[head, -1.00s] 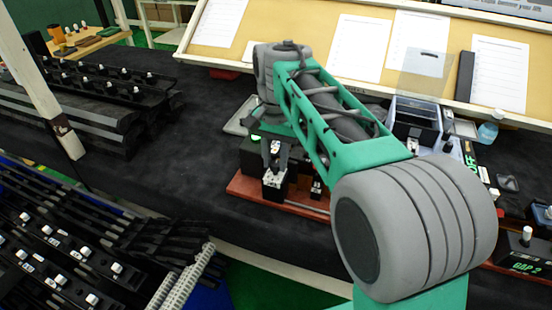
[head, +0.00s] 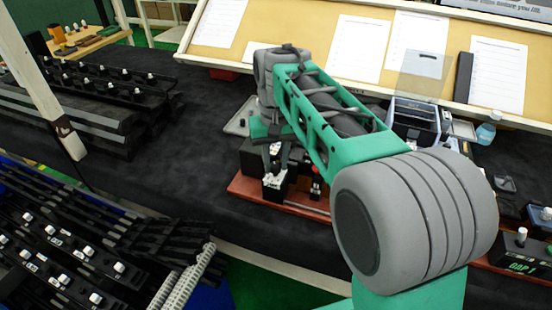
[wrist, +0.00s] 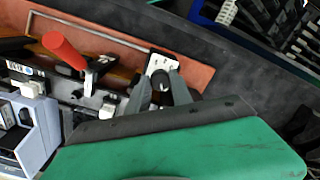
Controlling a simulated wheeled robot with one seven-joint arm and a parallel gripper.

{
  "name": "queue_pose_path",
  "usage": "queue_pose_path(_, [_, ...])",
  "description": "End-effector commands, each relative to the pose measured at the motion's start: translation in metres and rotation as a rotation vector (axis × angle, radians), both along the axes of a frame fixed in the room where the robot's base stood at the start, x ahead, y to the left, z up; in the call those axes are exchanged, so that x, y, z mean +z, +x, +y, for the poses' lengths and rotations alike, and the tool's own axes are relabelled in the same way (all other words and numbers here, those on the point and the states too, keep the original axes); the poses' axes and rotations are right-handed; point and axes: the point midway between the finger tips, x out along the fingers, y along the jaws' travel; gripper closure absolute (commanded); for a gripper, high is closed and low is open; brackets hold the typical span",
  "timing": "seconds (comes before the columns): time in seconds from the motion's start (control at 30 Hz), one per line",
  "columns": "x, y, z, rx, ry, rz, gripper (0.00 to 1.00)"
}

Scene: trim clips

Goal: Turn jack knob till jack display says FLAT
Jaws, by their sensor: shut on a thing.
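My gripper (wrist: 158,88) points down in the wrist view, its two grey fingers closed around a small dark knob (wrist: 160,79), which looks like the jack knob. A white plate with dark holes (wrist: 162,62) sits just beyond the fingers. In the head view my gripper (head: 274,158) is over a black block with a white top (head: 274,182) on the red-brown base board (head: 305,202). A black box at the right shows green letters that seem to read GAP 1 (head: 522,268). I cannot see a display saying FLAT; my arm hides part of the fixture.
A red-handled clamp (wrist: 65,51) stands on the board close to my fingers. A blue-grey box (wrist: 38,133) is beside it. Racks of clips (head: 60,240) fill the lower left. A sloped board with papers (head: 300,50) stands behind. Dark tabletop (head: 190,150) is free left of the fixture.

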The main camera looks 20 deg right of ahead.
Motion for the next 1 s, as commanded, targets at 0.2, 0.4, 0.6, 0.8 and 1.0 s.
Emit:
queue_pose_path(0.2, [0.0018, 0.0001, 0.0001, 0.202, 0.0, -0.001, 1.0])
queue_pose_path(0.4, [0.0017, 0.0, 0.0002, 0.392, 0.0, -0.001, 1.0])
queue_pose_path(0.6, [0.0013, 0.0, 0.0004, 0.581, 0.0, 0.0, 1.0])
queue_pose_path(0.8, [0.0012, 0.0002, 0.0006, 0.751, 0.0, -0.001, 1.0])
queue_pose_path(1.0, [0.0012, 0.0003, 0.0007, 0.879, 0.001, -0.002, 1.0])
